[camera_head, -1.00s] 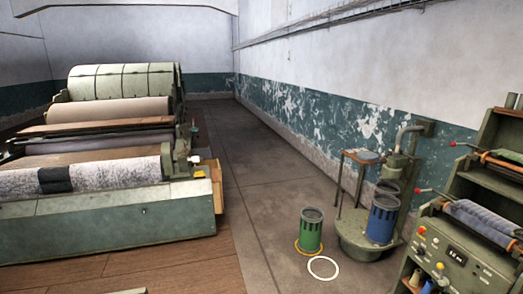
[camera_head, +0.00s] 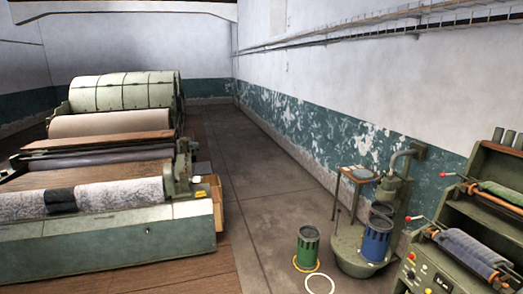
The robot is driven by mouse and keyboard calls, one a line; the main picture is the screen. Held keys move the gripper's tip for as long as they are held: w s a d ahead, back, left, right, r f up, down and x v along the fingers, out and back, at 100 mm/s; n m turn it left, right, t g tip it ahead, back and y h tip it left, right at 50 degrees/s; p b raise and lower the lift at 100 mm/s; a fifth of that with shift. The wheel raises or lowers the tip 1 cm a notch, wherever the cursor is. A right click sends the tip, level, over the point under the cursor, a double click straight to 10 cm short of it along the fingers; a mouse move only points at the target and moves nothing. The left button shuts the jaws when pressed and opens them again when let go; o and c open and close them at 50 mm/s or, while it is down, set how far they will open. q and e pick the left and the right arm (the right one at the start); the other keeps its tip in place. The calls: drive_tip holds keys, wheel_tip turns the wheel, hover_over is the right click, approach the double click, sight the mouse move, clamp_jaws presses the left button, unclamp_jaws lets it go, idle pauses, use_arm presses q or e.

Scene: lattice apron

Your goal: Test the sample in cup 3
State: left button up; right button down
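No cup marked 3 can be made out in this view, and I cannot tell which object holds the sample. A green can (camera_head: 307,249) stands on the floor at the lower right. A blue can (camera_head: 376,242) stands to its right on the round base of a grey-green stand (camera_head: 347,258). A machine with rollers (camera_head: 468,251) stands at the right edge, cut off by the frame. Neither of my grippers is in view.
A large carding-type machine (camera_head: 110,240) with wide rollers fills the left. A small table (camera_head: 358,174) stands by the right wall. A white ring (camera_head: 319,284) lies on the floor near the green can. A clear concrete aisle (camera_head: 262,170) runs to the back wall.

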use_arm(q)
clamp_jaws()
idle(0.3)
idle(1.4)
